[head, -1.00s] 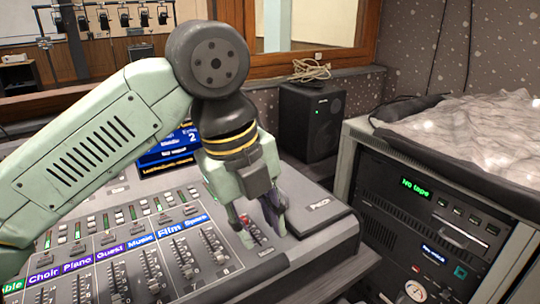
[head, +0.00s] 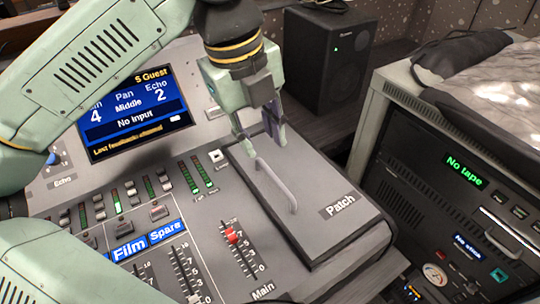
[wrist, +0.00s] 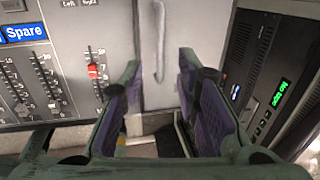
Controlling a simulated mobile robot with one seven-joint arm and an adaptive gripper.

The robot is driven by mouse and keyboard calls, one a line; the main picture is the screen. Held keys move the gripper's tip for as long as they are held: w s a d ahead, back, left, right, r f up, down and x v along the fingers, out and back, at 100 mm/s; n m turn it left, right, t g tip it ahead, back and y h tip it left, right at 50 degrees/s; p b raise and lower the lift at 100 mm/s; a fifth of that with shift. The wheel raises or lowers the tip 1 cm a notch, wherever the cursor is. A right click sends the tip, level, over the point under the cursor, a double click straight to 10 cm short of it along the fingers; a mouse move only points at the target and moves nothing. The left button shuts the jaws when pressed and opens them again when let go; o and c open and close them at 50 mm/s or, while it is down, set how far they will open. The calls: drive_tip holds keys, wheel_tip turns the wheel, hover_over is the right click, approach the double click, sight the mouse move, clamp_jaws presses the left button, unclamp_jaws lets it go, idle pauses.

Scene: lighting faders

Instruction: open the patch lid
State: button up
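The patch lid (head: 325,190) is a flat grey panel marked "Patch" at the right end of the mixing desk. It lies shut. A light grey bar handle (head: 275,186) runs along its left part. In the head view, my gripper (head: 261,140) is above the far end of this handle, pointing down. In the wrist view, my gripper (wrist: 160,85) has its two purple-padded fingers apart, with nothing between them. The handle (wrist: 160,40) shows beyond the fingertips, in line with the gap. I cannot tell the exact height over the lid.
The red Main fader (head: 232,237) and other faders lie left of the lid. A screen (head: 130,105) stands behind them. A black speaker (head: 325,60) is behind the lid. A rack unit reading "No tape" (head: 440,190) stands close on the right.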

sight(272, 174)
drive_tip(key=f, duration=0.3)
drive_tip(key=d+f+p, duration=0.1)
drive_tip(key=f, duration=0.1)
drive_tip(key=w+f, duration=0.1)
drive_tip(key=f, duration=0.2)
drive_tip(key=shift+d+f, duration=0.2)
drive_tip(key=shift+f, duration=0.1)
drive_tip(key=shift+c, duration=0.4)
clamp_jaws()
